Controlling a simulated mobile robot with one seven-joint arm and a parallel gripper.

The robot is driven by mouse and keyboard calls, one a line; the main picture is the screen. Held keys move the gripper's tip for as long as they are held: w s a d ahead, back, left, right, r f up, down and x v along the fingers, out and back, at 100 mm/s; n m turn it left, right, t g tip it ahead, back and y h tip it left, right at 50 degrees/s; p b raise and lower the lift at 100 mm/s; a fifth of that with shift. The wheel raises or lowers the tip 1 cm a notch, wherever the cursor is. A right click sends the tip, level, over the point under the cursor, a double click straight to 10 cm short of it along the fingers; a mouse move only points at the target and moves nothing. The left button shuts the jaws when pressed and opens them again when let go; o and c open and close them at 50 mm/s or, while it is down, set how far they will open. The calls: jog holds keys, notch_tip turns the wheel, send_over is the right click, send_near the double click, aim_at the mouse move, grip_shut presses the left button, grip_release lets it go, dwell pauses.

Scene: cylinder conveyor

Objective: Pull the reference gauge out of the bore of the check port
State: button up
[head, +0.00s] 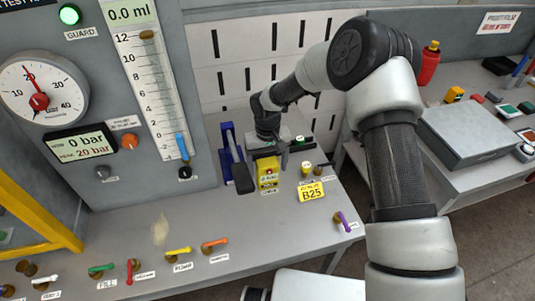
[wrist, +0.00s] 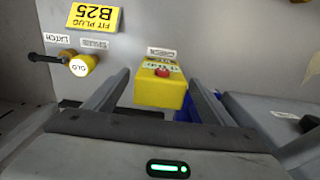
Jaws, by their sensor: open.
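My gripper (wrist: 161,82) is open in the wrist view, its two fingers apart with nothing seen held between them. In the head view my gripper (head: 270,148) is above the back of the bench. A yellow block with a red button (wrist: 160,88) shows between and beyond the fingertips; whether they touch it I cannot tell. The same block (head: 268,174) stands on the bench in the head view, just in front of my gripper. I cannot clearly pick out the reference gauge or the check port's bore.
A yellow plug marked OLD (wrist: 82,65) sits beside the B25 sign (wrist: 94,17). A blue fixture with a dark lever (head: 233,158) stands left of my gripper. The gauge panel (head: 95,100) rises at left. Coloured valve handles line the front; bare bench lies between.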

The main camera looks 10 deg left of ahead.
aim_at(267, 176)
jog(key=shift+f, duration=2.6)
jog(key=c, duration=1.6)
jog(key=shift+r, duration=0.1)
jog(key=shift+r, duration=0.7)
jog(key=shift+r, duration=0.35)
jog(key=shift+r, duration=0.15)
jog(key=shift+r, duration=0.3)
jog(key=shift+r+p, duration=1.9)
jog(key=shift+r, duration=1.8)
